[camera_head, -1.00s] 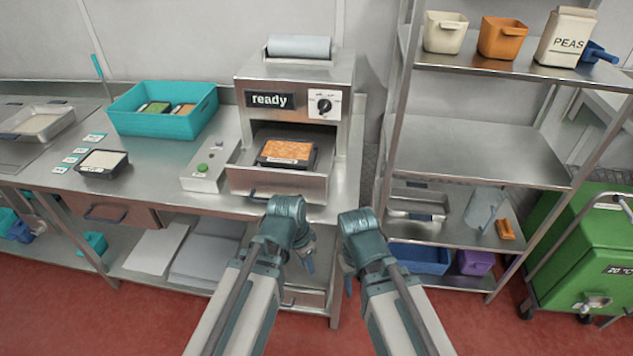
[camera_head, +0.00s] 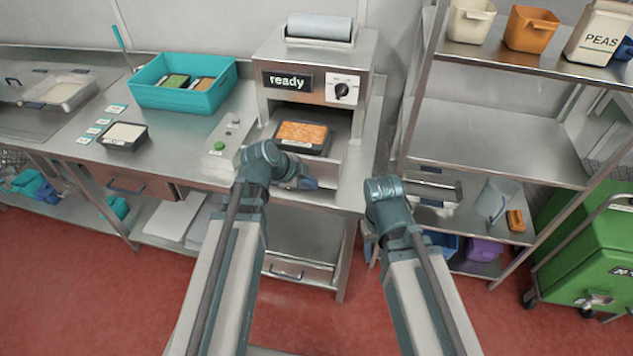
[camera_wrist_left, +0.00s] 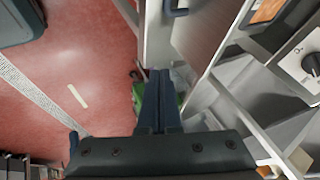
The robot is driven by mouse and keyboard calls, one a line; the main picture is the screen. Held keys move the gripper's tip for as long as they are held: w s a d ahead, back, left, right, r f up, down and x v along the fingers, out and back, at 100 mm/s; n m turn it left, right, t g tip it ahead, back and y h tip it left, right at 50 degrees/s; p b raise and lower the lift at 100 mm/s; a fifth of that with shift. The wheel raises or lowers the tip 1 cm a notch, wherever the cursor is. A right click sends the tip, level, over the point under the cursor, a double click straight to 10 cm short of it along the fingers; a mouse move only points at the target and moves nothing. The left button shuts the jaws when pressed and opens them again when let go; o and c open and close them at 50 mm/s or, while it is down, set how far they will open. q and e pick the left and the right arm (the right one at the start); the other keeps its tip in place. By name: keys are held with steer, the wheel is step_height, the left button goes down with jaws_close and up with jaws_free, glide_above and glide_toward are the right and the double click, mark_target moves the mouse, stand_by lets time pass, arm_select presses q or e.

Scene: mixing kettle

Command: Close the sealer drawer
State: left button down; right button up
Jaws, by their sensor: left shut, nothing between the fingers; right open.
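The sealer (camera_head: 268,48) stands on the steel counter with its display reading "ready". Its drawer (camera_head: 336,172) is pulled out at the front and holds a black tray of orange food (camera_head: 302,133). In the left wrist view the drawer front (camera_wrist_left: 207,32) shows with a dark handle (camera_wrist_left: 176,8). My left gripper (camera_head: 304,182) is shut and empty, just in front of the drawer front; its fingers (camera_wrist_left: 160,100) also show in the left wrist view. Contact with the drawer cannot be told. My right gripper (camera_head: 371,250) is open, lower and to the right, partly hidden by its arm.
A control box (camera_head: 219,150) with a green button stands left of the drawer. A teal crate (camera_head: 165,98) and a tray of white food (camera_head: 124,135) are further left. A steel shelf rack (camera_head: 490,140) stands close on the right, with a green wheeled vessel (camera_head: 585,250) beyond it.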

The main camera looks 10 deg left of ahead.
mark_target(346, 132)
arm_select(q)
steer(key=shift+w+d+f+b, duration=0.6)
steer(key=shift+w+f+b, duration=0.35)
steer(key=shift+w+f, duration=0.3)
steer(key=shift+w+d+f+b, duration=0.55)
steer(key=shift+w+f+b, duration=0.45)
steer(key=shift+w, duration=0.4)
steer(key=shift+w+d+f+b, duration=0.6)
steer(key=shift+w+f+b, duration=0.35)
steer(key=shift+w+f, duration=0.3)
steer(key=shift+w+r, duration=0.1)
steer(key=w, duration=2.5)
steer(key=shift+d, duration=0.4)
steer(key=shift+w, duration=0.1)
steer(key=shift+w+r, duration=0.1)
